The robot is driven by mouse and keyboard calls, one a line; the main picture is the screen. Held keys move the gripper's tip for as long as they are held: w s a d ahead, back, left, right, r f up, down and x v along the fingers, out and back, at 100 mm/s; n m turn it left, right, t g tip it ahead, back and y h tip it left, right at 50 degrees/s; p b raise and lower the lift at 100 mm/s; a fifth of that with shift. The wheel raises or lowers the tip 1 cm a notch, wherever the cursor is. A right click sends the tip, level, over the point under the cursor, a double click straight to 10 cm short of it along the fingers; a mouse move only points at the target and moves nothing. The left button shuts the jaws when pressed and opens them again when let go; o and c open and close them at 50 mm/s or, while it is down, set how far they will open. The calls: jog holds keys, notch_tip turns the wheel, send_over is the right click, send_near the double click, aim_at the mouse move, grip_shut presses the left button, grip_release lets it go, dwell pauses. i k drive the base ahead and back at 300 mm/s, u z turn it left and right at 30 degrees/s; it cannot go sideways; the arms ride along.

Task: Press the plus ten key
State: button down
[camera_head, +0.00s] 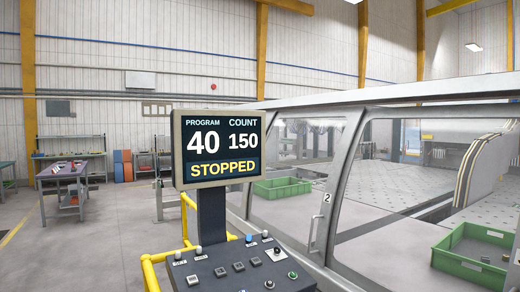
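A sloped dark control panel (232,284) stands at the bottom centre of the head view. It carries a row of square keys: a light one (192,280) at the left and darker ones (239,266) to its right. Their labels are too small to read, so I cannot tell which is the plus ten key. Above the panel, a screen (216,149) reads PROGRAM 40, COUNT 150 and STOPPED. My gripper is not in view.
A blue button (249,238), a rotary knob (277,252) and a green button (293,275) share the panel. Yellow rails (152,274) stand at its left. The machine's glazed enclosure (345,190) rises close on the right. Green crates (470,262) stand there. Open floor lies left.

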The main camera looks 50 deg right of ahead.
aim_at(256, 261)
jog(key=z, duration=0.7)
jog(key=k, duration=0.95)
jog(key=u, duration=0.1)
jog(key=i, duration=0.7)
jog(key=z, duration=0.05)
